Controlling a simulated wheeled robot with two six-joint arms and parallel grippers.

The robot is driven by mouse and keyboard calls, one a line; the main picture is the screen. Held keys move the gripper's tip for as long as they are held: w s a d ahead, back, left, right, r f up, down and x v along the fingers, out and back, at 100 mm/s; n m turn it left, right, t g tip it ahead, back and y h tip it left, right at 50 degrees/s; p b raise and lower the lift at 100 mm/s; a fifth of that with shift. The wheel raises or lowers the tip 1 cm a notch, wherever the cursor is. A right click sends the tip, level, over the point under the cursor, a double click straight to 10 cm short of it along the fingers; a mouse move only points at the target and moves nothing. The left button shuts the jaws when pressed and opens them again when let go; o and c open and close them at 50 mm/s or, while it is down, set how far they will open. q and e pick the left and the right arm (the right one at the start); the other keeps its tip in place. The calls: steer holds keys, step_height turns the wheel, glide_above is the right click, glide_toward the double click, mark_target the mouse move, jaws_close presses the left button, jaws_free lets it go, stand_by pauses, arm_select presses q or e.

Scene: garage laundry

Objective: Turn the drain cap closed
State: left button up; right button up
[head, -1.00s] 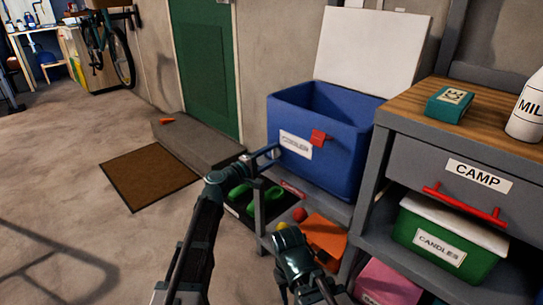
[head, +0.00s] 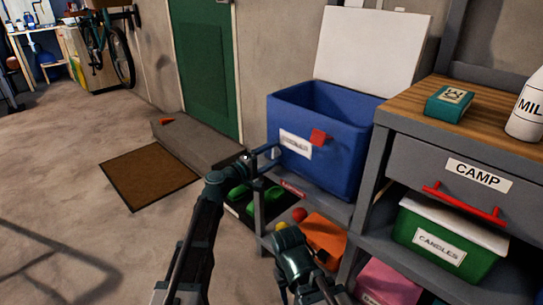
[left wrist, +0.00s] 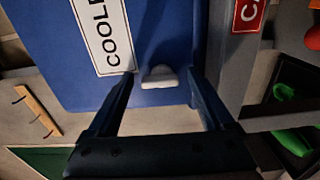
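The blue cooler (head: 345,160) stands on the grey shelf with its white lid (head: 370,50) raised. Its drain cap (left wrist: 160,78) shows in the left wrist view as a small pale piece on the blue wall, beside the COOLER label (left wrist: 103,35). My left gripper (head: 274,156) is at the cooler's left end in the head view. In the left wrist view its open fingers (left wrist: 161,78) stand on either side of the cap, with a gap at each side. The cap is not discernible in the head view. Part of my right arm shows low in the head view, but not its gripper.
Below the cooler are green items (head: 265,200), a red ball (head: 299,214) and an orange bin (head: 326,238). The grey cabinet (head: 385,180) with a CAMP drawer stands close on the right. The floor on the left is open around a brown mat (head: 148,177).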

arm_select(q)
steer(key=v, duration=1.3)
steer(key=shift+s+a, duration=0.25)
steer(key=shift+a, duration=0.05)
steer(key=shift+d, duration=0.1)
steer(key=s+d+f+m+g+y, duration=0.35)
steer(key=s+f+m+g, duration=0.3)
steer(key=s+f, duration=0.5)
steer(key=s+a+f+m+g+y, duration=0.2)
steer(key=s+a+f+g+y, duration=0.3)
steer(key=s+a+f+y, duration=0.45)
steer(key=s+d+r+m+g+y+p, duration=0.15)
steer(key=s+d+r+m+p, duration=0.3)
steer(key=d+r+p, duration=0.7)
step_height(320, 180, up, 37)
steer(key=a+p, duration=0.2)
steer(key=p, duration=3.5)
steer(key=shift+s+f, duration=0.25)
steer(key=shift+s, duration=0.1)
